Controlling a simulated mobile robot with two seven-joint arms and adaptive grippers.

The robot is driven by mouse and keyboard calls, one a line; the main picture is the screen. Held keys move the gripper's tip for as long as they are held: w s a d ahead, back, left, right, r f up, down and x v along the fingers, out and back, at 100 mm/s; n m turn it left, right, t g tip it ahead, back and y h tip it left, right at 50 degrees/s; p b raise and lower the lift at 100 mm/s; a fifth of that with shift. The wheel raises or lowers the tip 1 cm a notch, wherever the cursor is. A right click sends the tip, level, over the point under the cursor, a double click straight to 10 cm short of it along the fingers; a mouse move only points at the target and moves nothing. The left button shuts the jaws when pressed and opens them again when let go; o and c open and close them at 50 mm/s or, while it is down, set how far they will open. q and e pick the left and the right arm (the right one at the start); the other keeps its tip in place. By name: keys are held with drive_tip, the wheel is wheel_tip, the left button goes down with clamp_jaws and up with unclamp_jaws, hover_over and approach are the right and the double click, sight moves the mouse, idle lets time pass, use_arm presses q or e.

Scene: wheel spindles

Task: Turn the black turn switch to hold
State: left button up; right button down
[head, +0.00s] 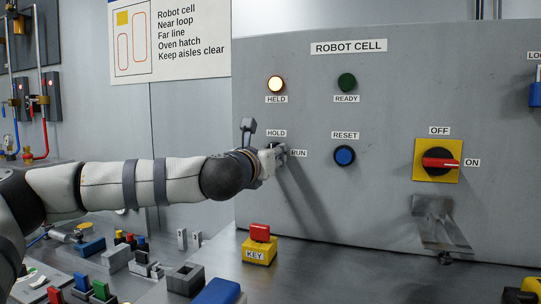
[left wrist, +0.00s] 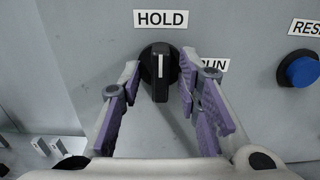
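The black turn switch (left wrist: 159,72) is on the grey panel below the HOLD label (left wrist: 161,18), with the RUN label (left wrist: 213,65) to its right. Its white line stands upright, pointing at HOLD. My left gripper (left wrist: 158,92) is open, with one purple-padded finger on each side of the switch's lower part. A gap shows between each finger and the knob. In the head view my left gripper (head: 274,160) is at the panel and hides the switch. My right gripper is not in view.
The HELD lamp (head: 275,84) is lit and the READY lamp (head: 347,83) is dark green. The blue RESET button (head: 344,155) and the red OFF/ON switch (head: 440,162) are to the right. A yellow KEY block (head: 259,251) and several loose parts sit on the bench below.

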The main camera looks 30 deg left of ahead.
use_arm(q)
drive_tip(key=v, duration=1.2)
drive_tip(key=shift+f, duration=0.1)
